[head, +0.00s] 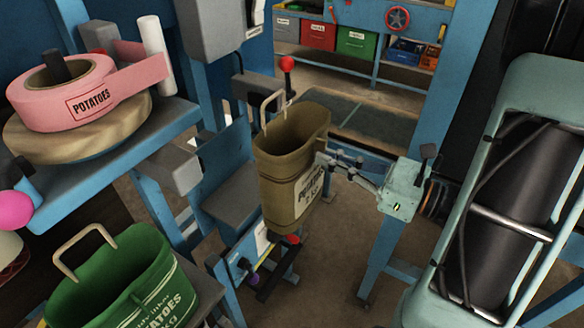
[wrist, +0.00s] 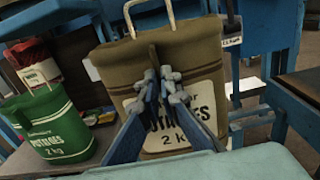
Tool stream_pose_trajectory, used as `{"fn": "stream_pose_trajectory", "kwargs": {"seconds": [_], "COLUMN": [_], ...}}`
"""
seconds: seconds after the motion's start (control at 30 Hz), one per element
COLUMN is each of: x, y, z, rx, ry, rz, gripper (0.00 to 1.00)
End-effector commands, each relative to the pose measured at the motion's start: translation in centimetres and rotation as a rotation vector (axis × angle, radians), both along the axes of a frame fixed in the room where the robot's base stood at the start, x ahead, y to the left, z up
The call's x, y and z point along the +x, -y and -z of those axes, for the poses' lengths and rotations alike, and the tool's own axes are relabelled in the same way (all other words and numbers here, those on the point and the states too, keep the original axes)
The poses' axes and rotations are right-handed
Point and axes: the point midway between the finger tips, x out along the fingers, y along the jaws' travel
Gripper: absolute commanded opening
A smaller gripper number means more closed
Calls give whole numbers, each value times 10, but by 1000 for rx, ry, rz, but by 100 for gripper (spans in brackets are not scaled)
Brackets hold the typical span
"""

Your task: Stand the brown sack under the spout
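The brown sack (head: 290,165), open at the top with a pale handle and a white potato label, is upright and slightly tilted at the middle of the head view. It fills the middle of the wrist view (wrist: 200,60). My gripper (head: 328,162) meets its right side in the head view. In the wrist view the fingers (wrist: 160,80) are closed together on its labelled face and cover part of the lettering. The sack's underside is hidden, and no support shows clearly beneath it. A grey machine housing (head: 215,28) hangs above and left; I cannot tell whether it is the spout.
A green sack (head: 120,280) stands at lower left. A pink POTATOES roll (head: 70,95) lies on the blue bench at left. A blue frame post (head: 385,250) stands close right of the sack. A red-knobbed lever (head: 287,64) rises behind it. Coloured bins (head: 357,42) are at the back.

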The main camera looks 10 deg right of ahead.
Motion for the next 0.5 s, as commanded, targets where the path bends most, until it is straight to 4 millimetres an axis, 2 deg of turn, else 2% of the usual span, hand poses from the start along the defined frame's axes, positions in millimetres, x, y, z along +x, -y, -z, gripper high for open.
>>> {"fn": "stream_pose_trajectory", "kwargs": {"seconds": [0.17,0.5], "x": [12,56], "y": [-18,-76], "z": [-3,-4], "rx": [4,5], "ry": [6,7], "rz": [-8,-11], "gripper": [0,0]}}
